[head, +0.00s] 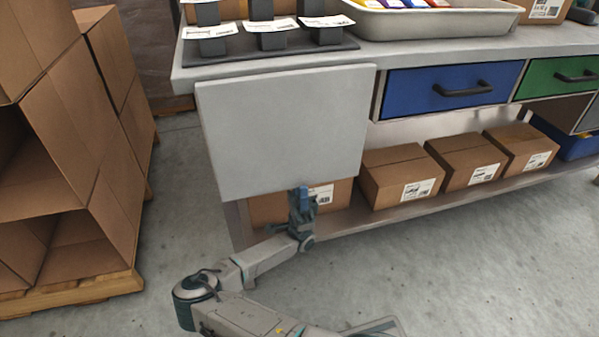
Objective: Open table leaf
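The table leaf (285,130) is a flat grey panel hanging down at the front left of the workbench (420,48), tilted slightly outward at its lower edge. My gripper (302,190) is at the leaf's lower edge, right of its middle. The gripper points upward and appears to touch or nearly touch the edge. The fingertips are small and partly merge with the panel, so I cannot tell whether they are closed on it. The leaf's underside and its hinge are hidden.
Cardboard boxes (400,174) stand on the lower shelf behind and right of the leaf. A blue drawer (452,88) and a green drawer (560,78) are to the right. Stacked cartons (75,130) on a pallet stand left. A black label rack (270,45) and grey tray (440,24) sit on top.

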